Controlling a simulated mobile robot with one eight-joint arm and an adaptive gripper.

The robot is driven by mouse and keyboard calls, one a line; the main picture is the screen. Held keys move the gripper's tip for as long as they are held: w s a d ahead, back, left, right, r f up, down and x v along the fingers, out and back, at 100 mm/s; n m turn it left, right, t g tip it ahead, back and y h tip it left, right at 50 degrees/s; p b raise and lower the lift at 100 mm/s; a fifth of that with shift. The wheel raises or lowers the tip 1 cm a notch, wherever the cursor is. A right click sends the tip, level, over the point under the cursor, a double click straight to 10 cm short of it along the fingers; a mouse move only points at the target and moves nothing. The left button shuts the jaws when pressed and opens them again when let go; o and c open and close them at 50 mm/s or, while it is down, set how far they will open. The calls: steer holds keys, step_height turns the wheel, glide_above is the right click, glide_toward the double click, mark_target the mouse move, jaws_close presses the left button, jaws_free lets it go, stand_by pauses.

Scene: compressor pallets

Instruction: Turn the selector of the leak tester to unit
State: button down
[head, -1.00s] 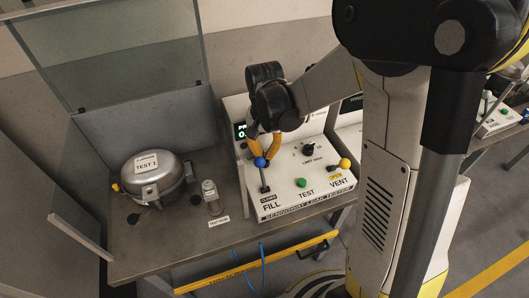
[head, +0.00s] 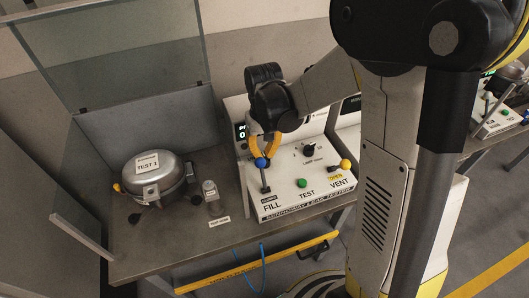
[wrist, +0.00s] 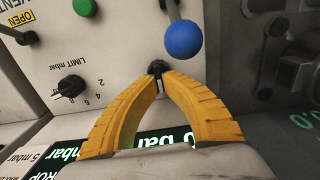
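The leak tester (head: 325,186) is a pale sloped panel in the head view, with a blue-balled FILL lever (head: 261,163), a green TEST button (head: 302,183) and a yellow-balled VENT lever (head: 346,165). My gripper (head: 266,155) is over its upper left part. A black LIMIT mbar knob (wrist: 70,87) stands to the side.
A silver compressor (head: 153,181) labelled TEST 1 sits on the bench (head: 172,238) to the left of the tester, with a small probe (head: 212,200) between them. The blue ball is very near my fingertips. A lit display (wrist: 200,137) lies beneath the fingers in the wrist view.

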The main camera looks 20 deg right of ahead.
steer(key=n, duration=0.5)
steer(key=shift+s+a+n, duration=0.1)
steer(key=shift+a+n, duration=0.05)
steer(key=shift+n, duration=0.25)
stand_by(0.4)
steer(key=c, duration=1.5)
jaws_free()
steer(key=shift+c, duration=0.2)
steer(key=shift+r, duration=0.1)
step_height(320, 180, up, 12)
